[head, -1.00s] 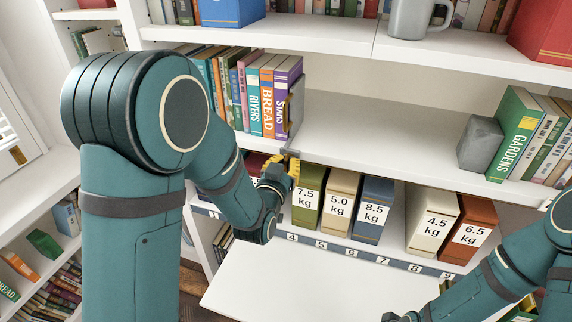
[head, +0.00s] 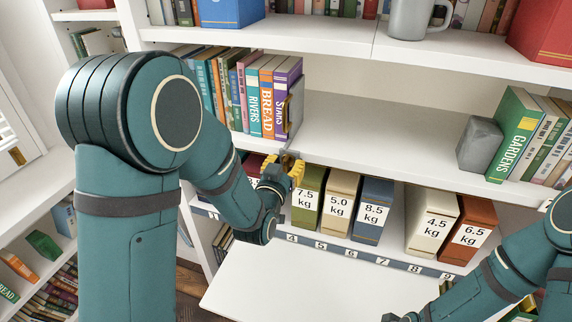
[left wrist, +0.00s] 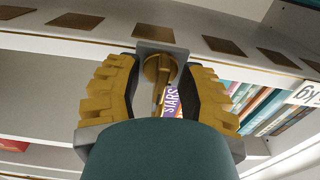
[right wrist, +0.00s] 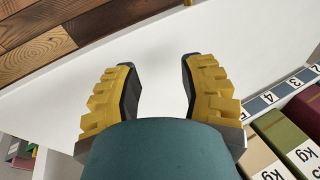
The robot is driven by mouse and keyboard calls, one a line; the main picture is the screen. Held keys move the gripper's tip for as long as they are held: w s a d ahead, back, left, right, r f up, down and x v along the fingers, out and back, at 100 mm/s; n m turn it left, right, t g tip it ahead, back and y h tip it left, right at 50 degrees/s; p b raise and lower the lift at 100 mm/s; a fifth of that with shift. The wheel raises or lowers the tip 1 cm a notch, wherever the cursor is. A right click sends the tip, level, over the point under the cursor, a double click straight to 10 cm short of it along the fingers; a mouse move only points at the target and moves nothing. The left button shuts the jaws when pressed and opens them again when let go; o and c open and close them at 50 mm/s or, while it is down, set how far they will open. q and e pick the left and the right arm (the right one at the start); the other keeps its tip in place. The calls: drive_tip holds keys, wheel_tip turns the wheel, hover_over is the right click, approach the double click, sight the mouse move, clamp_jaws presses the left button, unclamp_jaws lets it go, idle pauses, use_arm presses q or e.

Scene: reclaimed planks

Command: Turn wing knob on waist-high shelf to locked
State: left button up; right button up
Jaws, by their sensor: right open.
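The wing knob (left wrist: 160,69) is a brass-coloured round piece below a grey plate (left wrist: 160,36) on the shelf's front edge. In the left wrist view it sits between the yellow fingers of my left gripper (left wrist: 162,92), with a gap on both sides. My left gripper (head: 283,168) is open around the knob at the waist-high shelf (head: 375,150) edge; its wing and any lock marks are not clear. In the head view the grey plate (head: 289,153) shows just above the fingers. My right gripper (right wrist: 160,85) is open and empty over the white lower surface.
Books (head: 267,97) and a grey bookend (head: 295,105) stand on the shelf above my left gripper. Labelled weight boxes (head: 340,203) stand close to its right on the shelf below. A white board (head: 310,285) in front is bare.

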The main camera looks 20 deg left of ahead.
sight(286, 159)
use_arm(q)
wheel_tip(286, 159, up, 10)
idle(0.6)
